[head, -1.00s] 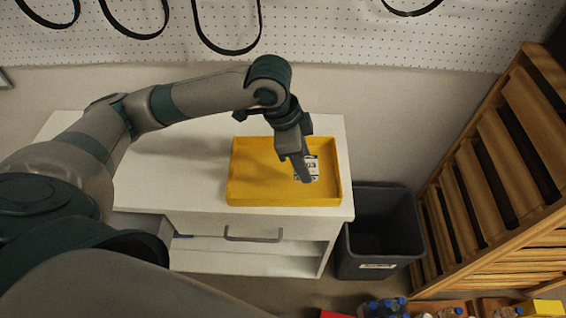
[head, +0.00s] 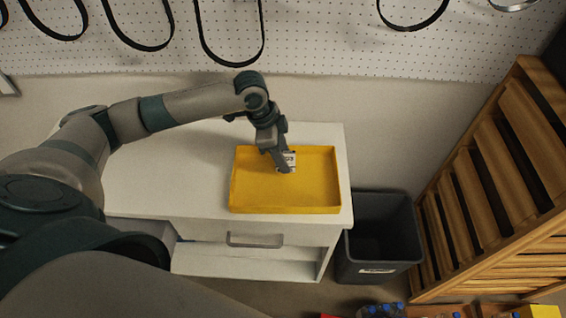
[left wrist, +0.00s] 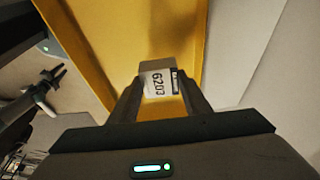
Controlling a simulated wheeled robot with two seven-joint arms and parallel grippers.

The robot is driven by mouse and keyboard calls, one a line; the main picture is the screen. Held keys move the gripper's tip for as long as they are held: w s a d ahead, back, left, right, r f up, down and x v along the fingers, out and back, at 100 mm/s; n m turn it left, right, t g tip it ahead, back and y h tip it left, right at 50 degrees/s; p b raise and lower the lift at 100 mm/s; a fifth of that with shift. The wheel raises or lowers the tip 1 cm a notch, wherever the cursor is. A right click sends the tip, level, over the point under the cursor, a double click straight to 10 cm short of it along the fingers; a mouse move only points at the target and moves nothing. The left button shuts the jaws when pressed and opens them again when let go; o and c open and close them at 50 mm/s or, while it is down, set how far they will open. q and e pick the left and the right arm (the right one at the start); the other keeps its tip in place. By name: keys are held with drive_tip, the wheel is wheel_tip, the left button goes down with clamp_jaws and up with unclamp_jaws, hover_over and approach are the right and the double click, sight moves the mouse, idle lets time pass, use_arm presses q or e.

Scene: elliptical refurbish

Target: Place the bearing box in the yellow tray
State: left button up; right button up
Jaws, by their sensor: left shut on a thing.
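The bearing box (left wrist: 160,80) is a small white box with a label reading 6203, seen in the left wrist view between the two fingers. My left gripper (left wrist: 160,103) is shut on it. In the head view the left gripper (head: 285,168) points down over the yellow tray, and the box (head: 290,158) shows partly behind the fingers. The yellow tray (head: 290,208) is shallow and rectangular, on the right part of the white cabinet top. I cannot tell whether the box touches the tray floor. My right gripper is not in view.
The white cabinet (head: 160,185) has bare top space left of the tray. A dark grey bin (head: 378,240) stands to its right, and a slatted wooden rack (head: 485,190) beyond that. Bottles (head: 385,310) show at the bottom edge. A pegboard wall (head: 320,45) with hanging belts is behind.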

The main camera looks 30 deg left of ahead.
use_arm(q)
drive_tip(key=shift+f+p, duration=0.8)
drive_tip(key=shift+f, duration=1.15)
drive_tip(key=shift+f, duration=0.15)
drive_tip(key=o, duration=1.1)
drive_tip(key=b+v, duration=0.2)
drive_tip(key=v, duration=1)
drive_tip(key=shift+b, duration=0.35)
